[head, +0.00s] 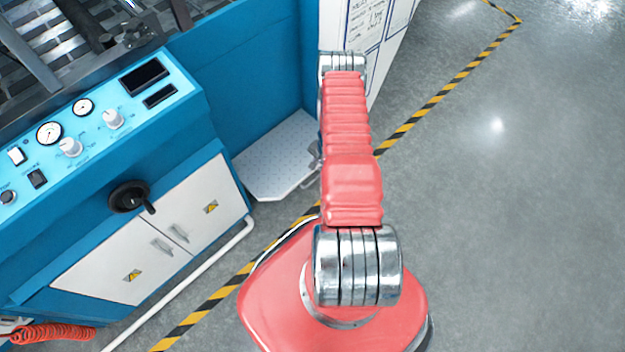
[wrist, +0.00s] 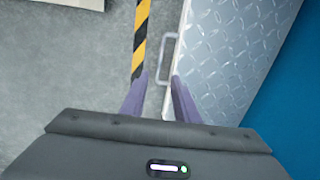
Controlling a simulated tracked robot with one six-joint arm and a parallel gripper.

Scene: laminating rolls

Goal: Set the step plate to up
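The step plate (head: 275,160) is a pale grey plate that juts out flat and low from the blue machine in the head view. In the wrist view the step plate (wrist: 235,50) shows a diamond tread and a grey handle (wrist: 165,62) along its left edge. My gripper (wrist: 159,80) is open, its two dark purple fingers on either side of the lower part of the handle in the picture. I cannot tell whether they touch it. In the head view my red arm hides part of the plate's right side and most of my gripper.
The blue machine (head: 255,75) stands at the left, with a control panel (head: 100,115), a black handwheel (head: 129,197) and white cabinet doors (head: 150,240). A white board (head: 385,30) stands behind my arm. Yellow-black tape (head: 440,95) marks the floor, which is clear at right.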

